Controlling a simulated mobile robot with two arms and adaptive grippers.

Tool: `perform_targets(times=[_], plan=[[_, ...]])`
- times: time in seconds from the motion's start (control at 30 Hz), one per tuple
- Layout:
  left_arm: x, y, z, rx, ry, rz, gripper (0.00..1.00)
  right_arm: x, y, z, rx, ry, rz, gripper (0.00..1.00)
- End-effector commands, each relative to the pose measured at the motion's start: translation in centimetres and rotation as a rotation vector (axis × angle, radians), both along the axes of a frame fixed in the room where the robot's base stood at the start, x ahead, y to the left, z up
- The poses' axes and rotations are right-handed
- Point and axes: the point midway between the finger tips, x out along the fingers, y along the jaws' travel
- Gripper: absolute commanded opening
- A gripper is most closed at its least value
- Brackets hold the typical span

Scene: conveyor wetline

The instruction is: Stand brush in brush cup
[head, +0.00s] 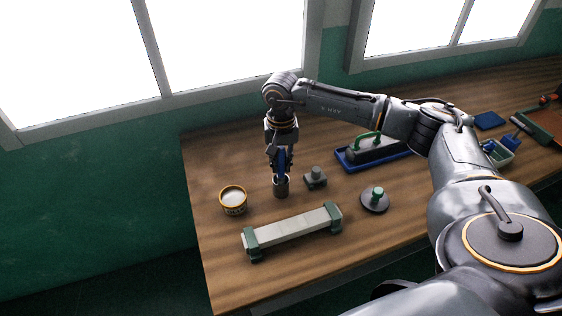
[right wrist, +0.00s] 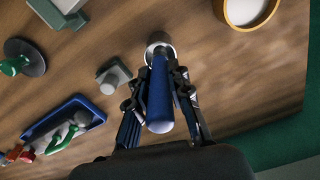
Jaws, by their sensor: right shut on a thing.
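The brush has a blue handle, seen in the right wrist view (right wrist: 160,102) and partly between the fingers in the head view (head: 282,161). My right gripper (head: 279,160) is shut on it and points down; it also shows in the right wrist view (right wrist: 160,90). The brush cup (head: 281,188) is a small grey cylinder standing on the table directly under the gripper. In the right wrist view the cup (right wrist: 157,41) shows at the brush's far end. The brush's lower end is at the cup's mouth; how deep it sits is hidden. My left gripper is not in view.
A yellow-rimmed tub (head: 233,203) stands left of the cup, and a small grey block (head: 315,178) close on its right. A long pale stone in green holders (head: 293,228) lies in front. A round green-knobbed disc (head: 375,199) and a blue tray (head: 347,165) are further right.

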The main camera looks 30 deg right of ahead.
Motion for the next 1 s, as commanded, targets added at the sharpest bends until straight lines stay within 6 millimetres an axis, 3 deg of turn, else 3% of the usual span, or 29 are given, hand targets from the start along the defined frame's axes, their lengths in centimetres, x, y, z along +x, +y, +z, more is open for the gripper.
perform_targets(times=[0.27, 0.3, 0.4, 0.77, 1.0], plan=[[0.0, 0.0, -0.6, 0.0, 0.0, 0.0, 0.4, 0.0, 0.0, -0.7, 0.0, 0.0, 0.0, 0.0], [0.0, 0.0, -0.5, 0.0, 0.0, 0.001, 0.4, 0.0, 0.0, -0.6, 0.0, 0.0, 0.0, 0.28], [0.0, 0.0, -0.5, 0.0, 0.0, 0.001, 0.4, 0.0, 0.0, -0.6, 0.0, 0.0, 0.0, 0.46], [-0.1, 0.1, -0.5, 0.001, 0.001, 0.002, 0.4, 0.0, 0.0, -0.2, 0.0, -0.001, 0.0, 0.46], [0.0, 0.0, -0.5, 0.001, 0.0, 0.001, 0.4, 0.1, 0.0, 3.7, 0.0, -0.004, -0.001, 0.46]])
